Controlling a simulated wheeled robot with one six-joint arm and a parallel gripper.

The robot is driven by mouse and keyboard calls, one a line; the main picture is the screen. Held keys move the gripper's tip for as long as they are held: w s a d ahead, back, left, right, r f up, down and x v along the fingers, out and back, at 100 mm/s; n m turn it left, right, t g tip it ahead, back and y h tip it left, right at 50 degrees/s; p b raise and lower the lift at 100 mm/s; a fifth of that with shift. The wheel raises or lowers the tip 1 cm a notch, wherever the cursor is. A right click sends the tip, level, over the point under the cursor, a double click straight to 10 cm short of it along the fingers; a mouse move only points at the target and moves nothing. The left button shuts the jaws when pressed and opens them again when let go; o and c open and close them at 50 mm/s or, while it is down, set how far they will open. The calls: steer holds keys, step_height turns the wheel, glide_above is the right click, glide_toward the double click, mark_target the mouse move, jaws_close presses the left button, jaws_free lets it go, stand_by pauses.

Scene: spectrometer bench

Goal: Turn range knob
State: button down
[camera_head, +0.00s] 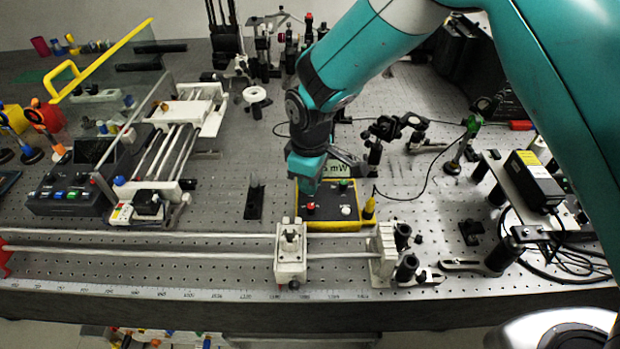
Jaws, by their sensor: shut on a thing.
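A yellow-edged power meter box (352,222) with a dark front panel sits on the optical bench at the middle of the view. Its display, partly covered by my gripper, shows "mW". A red knob (310,208), a white knob (346,211) and a small green part (343,184) show on the panel. My gripper (307,186) points down over the panel's upper left part, just behind the red knob. It is shut on the range knob, which its fingers hide. The exact contact is too small to see.
A white carriage (290,256) on a rail stands just in front of the meter. A yellow-tipped post (369,208) is at its right. A dark control box (70,192) is at the left. A black adapter (534,181) and cables lie at the right.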

steer(key=c, duration=1)
jaws_free()
steer(key=shift+c, duration=0.2)
step_height(320, 180, up, 18)
steer(key=b, duration=0.2)
steer(key=shift+f, duration=0.25)
steer(key=s+d+m+y, duration=0.1)
steer(key=s+d+m, duration=0.1)
steer(key=s+d, duration=0.2)
steer(key=s+d+r+m+y, duration=0.1)
steer(key=s+d, duration=0.3)
steer(key=s, duration=0.7)
steer(key=s+d+r+m+y, duration=0.1)
steer(key=s+d+m+y, duration=0.1)
steer(key=s+d, duration=0.3)
steer(key=shift+s+m, duration=0.6)
steer(key=shift+s, duration=0.6)
